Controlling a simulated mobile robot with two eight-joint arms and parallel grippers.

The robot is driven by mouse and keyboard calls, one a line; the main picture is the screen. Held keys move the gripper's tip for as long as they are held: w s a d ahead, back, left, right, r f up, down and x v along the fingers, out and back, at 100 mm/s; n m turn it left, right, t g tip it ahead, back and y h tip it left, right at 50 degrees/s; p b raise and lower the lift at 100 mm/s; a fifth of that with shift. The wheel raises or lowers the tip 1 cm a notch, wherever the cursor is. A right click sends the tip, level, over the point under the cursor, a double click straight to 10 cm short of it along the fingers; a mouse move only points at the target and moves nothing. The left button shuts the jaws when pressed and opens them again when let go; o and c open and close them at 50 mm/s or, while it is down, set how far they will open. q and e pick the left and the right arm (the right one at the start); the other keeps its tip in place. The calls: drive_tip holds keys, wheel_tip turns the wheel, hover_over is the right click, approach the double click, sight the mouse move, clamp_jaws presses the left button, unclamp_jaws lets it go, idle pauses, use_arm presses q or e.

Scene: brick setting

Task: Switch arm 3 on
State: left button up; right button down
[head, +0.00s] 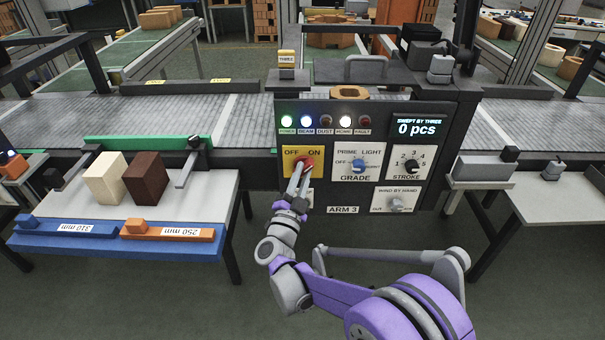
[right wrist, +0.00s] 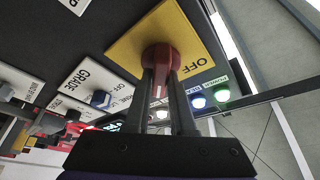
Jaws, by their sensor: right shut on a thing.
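The ARM 3 control panel (head: 345,205) stands upright in front of me, with a yellow OFF/ON plate (head: 290,153) at its left. A red rotary switch knob (head: 307,162) sits on that plate, and it also shows in the right wrist view (right wrist: 160,57). My right gripper (head: 304,176) is shut on the red knob, one finger on each side of it in the right wrist view (right wrist: 162,82). Its fingers hide part of the knob, so I cannot tell exactly where it points. The green POWER lamp (head: 287,121) is lit. My left gripper is not in view.
The blue BEAM lamp (head: 306,121) and white HOME lamp (head: 345,121) are lit; DUST and FAULT look dark. The display (head: 417,128) reads 0 pcs. Beside the knob are the GRADE switch (head: 358,164) and STROKE dial (head: 411,165). A table (head: 190,210) with two blocks stands left.

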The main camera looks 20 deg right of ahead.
drive_tip(key=shift+m, duration=0.3)
drive_tip(key=c, duration=0.8)
unclamp_jaws()
drive_tip(key=shift+o, duration=0.2)
drive_tip(key=v, duration=1.1)
drive_tip(key=shift+w, duration=0.1)
